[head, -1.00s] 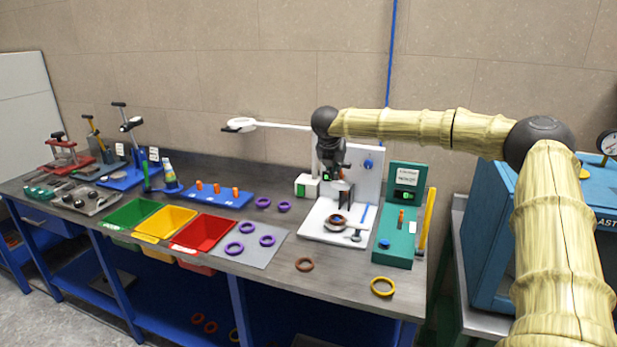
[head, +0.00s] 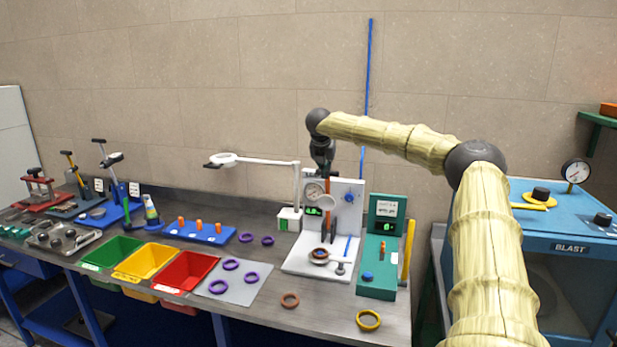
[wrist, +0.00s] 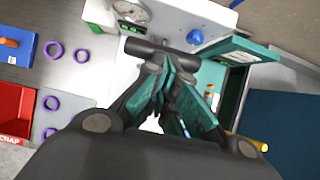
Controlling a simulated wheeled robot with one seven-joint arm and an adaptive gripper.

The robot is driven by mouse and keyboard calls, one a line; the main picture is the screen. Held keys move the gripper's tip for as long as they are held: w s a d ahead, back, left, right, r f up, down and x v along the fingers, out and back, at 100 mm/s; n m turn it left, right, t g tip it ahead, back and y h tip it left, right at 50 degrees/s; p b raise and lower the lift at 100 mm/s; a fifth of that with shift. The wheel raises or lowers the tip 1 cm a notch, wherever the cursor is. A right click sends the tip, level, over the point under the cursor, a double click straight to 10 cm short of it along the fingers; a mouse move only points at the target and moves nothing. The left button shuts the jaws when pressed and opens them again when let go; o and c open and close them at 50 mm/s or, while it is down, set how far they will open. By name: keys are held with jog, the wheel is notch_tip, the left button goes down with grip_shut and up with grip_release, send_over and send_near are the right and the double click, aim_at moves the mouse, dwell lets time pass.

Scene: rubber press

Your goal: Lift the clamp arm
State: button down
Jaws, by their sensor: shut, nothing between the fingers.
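The white press fixture (head: 348,210) stands on the bench, with a round dial gauge (head: 314,192) and a blue knob on its upright panel. A brown ring-shaped piece (head: 319,256) rests on its base. My gripper (wrist: 168,66) is shut and empty, its teal finger pads together. In the wrist view a dark crossbar (wrist: 140,46), which looks like the clamp arm's handle, lies right at the fingertips; I cannot tell whether they touch. In the head view my gripper is above the fixture, and the clamp arm cannot be clearly separated from it.
A green instrument stand (head: 376,284) with a yellow upright bar is close on the right. A white magnifier lamp (head: 297,185) is on the left. Purple rings and red, yellow and green bins lie further left. A blue blast cabinet (head: 560,246) is at far right.

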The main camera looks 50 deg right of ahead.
jog(key=shift+d+f, duration=0.3)
jog(key=shift+f, duration=0.1)
notch_tip(320, 180, up, 11)
jog(key=p, duration=0.3)
jog(key=shift+f+p, duration=0.2)
jog(key=shift+p, duration=0.15)
jog(key=shift+a, duration=0.3)
